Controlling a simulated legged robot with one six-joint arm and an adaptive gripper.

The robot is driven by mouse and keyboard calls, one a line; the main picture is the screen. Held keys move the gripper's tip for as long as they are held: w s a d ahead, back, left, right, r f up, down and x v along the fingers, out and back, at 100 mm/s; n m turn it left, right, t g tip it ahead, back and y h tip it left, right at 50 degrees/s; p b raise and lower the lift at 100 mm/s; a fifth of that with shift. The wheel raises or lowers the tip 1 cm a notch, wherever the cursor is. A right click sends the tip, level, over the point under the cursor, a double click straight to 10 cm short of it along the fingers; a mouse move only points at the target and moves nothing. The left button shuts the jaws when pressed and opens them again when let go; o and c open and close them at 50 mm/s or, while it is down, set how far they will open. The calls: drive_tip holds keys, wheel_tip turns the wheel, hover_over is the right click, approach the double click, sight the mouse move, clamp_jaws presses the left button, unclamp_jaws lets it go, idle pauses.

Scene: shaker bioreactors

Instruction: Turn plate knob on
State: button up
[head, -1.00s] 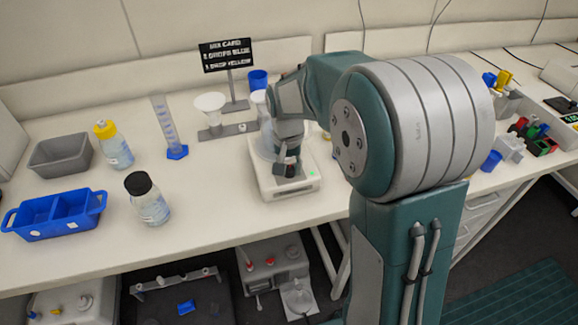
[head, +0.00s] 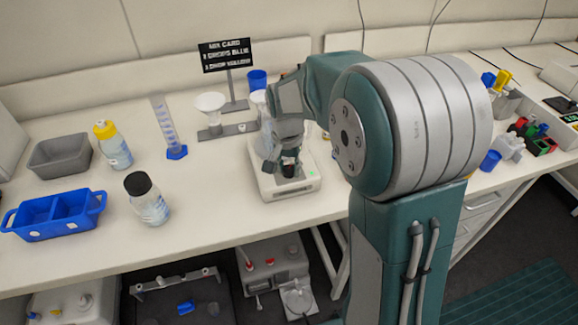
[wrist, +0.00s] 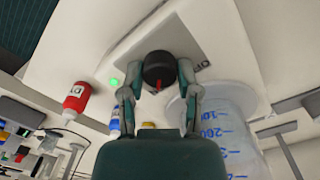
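The white plate (head: 295,187) stands on the bench, with its black knob (head: 289,169) on the front and a small green light (head: 311,173) lit. In the wrist view the round black knob (wrist: 159,66) has a red mark pointing down toward my palm. Part of an "OFF" label (wrist: 201,65) shows right of the knob. My gripper (wrist: 160,74) is open, with one finger on each side of the knob. I cannot tell whether either finger touches it. A clear graduated flask (wrist: 226,120) stands close beside the right finger.
A funnel stand (head: 228,130) and a mix card sign (head: 227,55) stand behind. A blue tray (head: 52,216), a grey bin (head: 60,152) and bottles are to the left. A red bottle (wrist: 76,101) shows in the wrist view. The bench front is clear.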

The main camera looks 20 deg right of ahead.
sight(286, 168)
drive_tip(key=o, duration=0.3)
drive_tip(key=shift+f, duration=0.1)
drive_tip(key=shift+a, duration=0.1)
wheel_tip(286, 168, up, 12)
drive_tip(key=shift+w+a, duration=0.2)
idle(0.4)
